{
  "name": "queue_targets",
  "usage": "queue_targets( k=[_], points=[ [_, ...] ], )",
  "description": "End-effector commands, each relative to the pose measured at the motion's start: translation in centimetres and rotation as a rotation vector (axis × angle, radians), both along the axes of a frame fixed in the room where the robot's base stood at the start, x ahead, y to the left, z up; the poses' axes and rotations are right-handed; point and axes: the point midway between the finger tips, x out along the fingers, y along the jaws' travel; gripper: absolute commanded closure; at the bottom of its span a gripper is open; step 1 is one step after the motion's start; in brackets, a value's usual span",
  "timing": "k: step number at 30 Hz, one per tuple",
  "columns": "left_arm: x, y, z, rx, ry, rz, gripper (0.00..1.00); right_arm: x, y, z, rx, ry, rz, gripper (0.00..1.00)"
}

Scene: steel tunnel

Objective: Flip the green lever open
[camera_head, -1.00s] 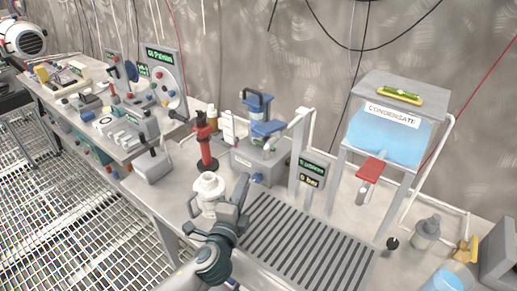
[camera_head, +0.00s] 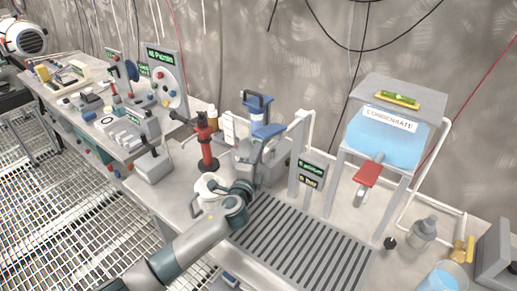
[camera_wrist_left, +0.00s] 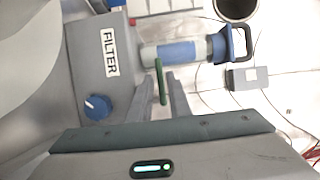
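The green lever (camera_wrist_left: 162,82) shows in the left wrist view as a narrow upright bar beside the grey filter box (camera_wrist_left: 97,55), near the end of a blue and clear cylinder (camera_wrist_left: 178,51). My left gripper (camera_wrist_left: 162,82) is open, with one finger on each side of the lever; I cannot tell whether either touches it. In the head view my left gripper (camera_head: 249,163) reaches in front of the blue-topped filter unit (camera_head: 267,130), and the lever is not visible there. My right gripper is not in view.
A white jug (camera_head: 206,188) stands close beside my left wrist. A red and black stand (camera_head: 206,145) is just left of the filter unit. The slotted drain tray (camera_head: 300,240) lies to the right, and the condensate tank (camera_head: 385,138) stands further right.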

Motion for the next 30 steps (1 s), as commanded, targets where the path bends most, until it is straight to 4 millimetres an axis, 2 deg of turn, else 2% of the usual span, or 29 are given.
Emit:
queue_targets(
  k=[3, 7, 19, 21, 30],
  points=[
    [1.3, -0.3, 0.0, 0.001, 0.001, 0.001, 0.83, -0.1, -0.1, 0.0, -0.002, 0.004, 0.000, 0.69],
    [2.0, -0.5, 0.0, 0.001, 0.000, 0.000, 0.83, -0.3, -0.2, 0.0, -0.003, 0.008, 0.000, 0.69],
    [2.4, -0.6, 0.0, 0.000, 0.000, 0.000, 0.83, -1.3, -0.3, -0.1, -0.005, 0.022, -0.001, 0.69],
    [2.3, -0.6, 0.0, 0.000, 0.001, 0.000, 1.00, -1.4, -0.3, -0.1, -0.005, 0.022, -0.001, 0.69],
    [2.4, -0.6, -0.1, 0.000, 0.001, 0.002, 1.00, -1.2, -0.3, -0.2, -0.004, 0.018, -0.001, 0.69]
  ],
)
